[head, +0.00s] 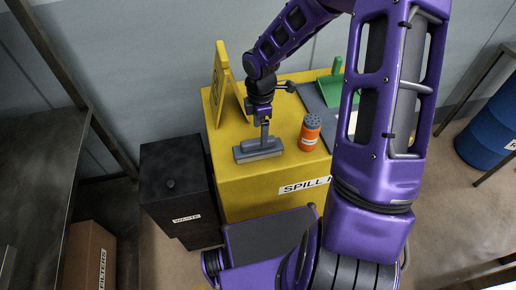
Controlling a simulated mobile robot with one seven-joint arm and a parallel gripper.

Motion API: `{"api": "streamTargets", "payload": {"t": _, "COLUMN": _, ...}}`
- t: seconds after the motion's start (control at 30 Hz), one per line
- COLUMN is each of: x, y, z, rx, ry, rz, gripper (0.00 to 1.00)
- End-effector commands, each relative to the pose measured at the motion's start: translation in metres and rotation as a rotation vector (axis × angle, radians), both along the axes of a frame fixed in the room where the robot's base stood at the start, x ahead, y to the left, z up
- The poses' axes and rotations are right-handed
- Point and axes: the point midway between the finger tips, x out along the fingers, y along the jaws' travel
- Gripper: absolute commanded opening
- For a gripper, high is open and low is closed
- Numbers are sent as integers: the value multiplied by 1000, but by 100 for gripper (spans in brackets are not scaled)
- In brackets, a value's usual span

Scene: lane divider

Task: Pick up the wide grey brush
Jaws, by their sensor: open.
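The wide grey brush (258,150) lies on top of the yellow spill cabinet (234,180), near its front left part. Its handle points up toward my gripper (264,118). My gripper is open and points down at the upper end of the handle. From this one view I cannot tell whether the fingers are around the handle or just above it. The fingertips are small and partly hidden by the wrist and handle.
An orange canister (310,132) with a dark lid stands right of the brush. A yellow folded sign (221,85) stands at the left back, a green dustpan (331,84) at the right back. A black waste bin (175,180) stands left of the cabinet. My arm covers the right side.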

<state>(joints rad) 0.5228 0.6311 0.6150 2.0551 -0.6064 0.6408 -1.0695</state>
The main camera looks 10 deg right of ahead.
Motion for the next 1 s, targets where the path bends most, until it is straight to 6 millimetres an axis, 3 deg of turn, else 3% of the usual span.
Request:
{"api": "streamTargets", "payload": {"t": 0.1, "x": -1, "y": 1, "z": -21, "rx": 1, "ry": 3, "rz": 0, "gripper": 88}}
{"api": "streamTargets", "payload": {"t": 0.37, "x": 1, "y": 1, "z": -40, "rx": 1, "ry": 0, "rz": -1, "gripper": 88}}
{"api": "streamTargets", "payload": {"t": 0.63, "x": 6, "y": 6, "z": -80, "rx": 1, "ry": 0, "rz": -1, "gripper": 88}}
{"api": "streamTargets", "payload": {"t": 0.97, "x": 6, "y": 5, "z": -87, "rx": 0, "ry": -3, "rz": -3, "gripper": 88}}
{"api": "streamTargets", "payload": {"t": 1.0, "x": 6, "y": 5, "z": -87, "rx": 0, "ry": -3, "rz": -3, "gripper": 84}}
